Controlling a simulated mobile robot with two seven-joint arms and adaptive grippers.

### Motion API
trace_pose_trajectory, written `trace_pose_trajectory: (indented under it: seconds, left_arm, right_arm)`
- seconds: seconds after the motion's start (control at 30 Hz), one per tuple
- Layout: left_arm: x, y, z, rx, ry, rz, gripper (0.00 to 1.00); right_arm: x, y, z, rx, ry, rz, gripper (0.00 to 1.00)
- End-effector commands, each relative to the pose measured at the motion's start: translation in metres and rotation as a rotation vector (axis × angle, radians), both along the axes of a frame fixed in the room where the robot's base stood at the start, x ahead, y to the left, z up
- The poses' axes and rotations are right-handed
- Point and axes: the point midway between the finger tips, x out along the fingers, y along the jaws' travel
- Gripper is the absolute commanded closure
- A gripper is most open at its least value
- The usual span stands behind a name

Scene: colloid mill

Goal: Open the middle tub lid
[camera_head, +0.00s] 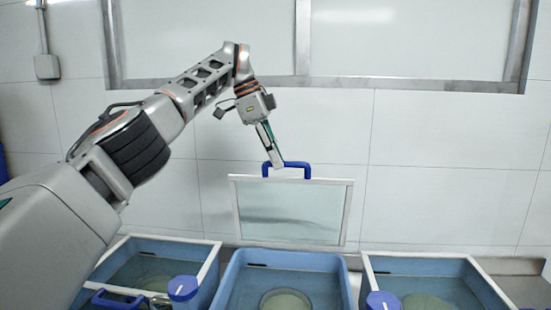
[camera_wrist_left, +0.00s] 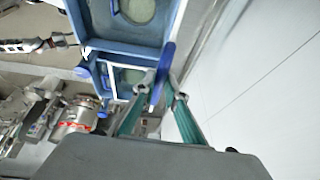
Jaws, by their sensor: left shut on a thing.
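The middle tub (camera_head: 285,257) is blue and stands uncovered at the bottom centre of the head view, with a round opening in its floor. Its lid (camera_head: 290,213), a clear panel in a white frame, stands upright behind the tub near the tiled wall. A blue handle (camera_head: 297,164) is on the lid's top edge. My left gripper (camera_head: 275,163) is shut on the handle's left part. In the left wrist view, the two fingers (camera_wrist_left: 160,84) are on either side of the blue handle (camera_wrist_left: 165,60).
Blue tubs with clear white-framed lids stand left (camera_head: 210,255) and right (camera_head: 465,266) of the middle one. Blue knobs (camera_head: 183,287) (camera_head: 384,301) stand in front, between the tubs. The tiled wall (camera_head: 440,150) is close behind the raised lid.

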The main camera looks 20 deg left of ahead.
Motion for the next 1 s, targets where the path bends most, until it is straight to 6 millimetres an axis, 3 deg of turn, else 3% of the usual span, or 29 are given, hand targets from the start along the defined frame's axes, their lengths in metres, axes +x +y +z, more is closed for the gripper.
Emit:
trace_pose_trajectory:
  seconds: [0.3, 0.33, 0.37, 0.4, 1.0]
  left_arm:
    - [0.001, 0.003, -0.006, 0.008, 0.005, 0.005, 1.0]
    - [0.001, 0.003, -0.006, 0.008, 0.005, 0.005, 0.8]
    - [0.001, 0.002, -0.006, 0.007, 0.005, 0.005, 0.72]
    - [0.001, 0.002, -0.005, 0.006, 0.004, 0.005, 0.71]
    - [0.0, 0.004, 0.005, 0.003, 0.003, 0.004, 0.71]
  right_arm:
    - [0.0, 0.004, 0.0, 0.009, 0.0, -0.004, 0.6]
    - [0.0, 0.004, 0.0, 0.009, 0.0, -0.004, 0.6]
    - [0.0, 0.004, 0.0, 0.008, 0.0, -0.004, 0.6]
    - [0.0, 0.004, 0.0, 0.008, 0.0, -0.004, 0.6]
    - [0.0, -0.001, 0.0, -0.001, 0.0, -0.002, 0.6]
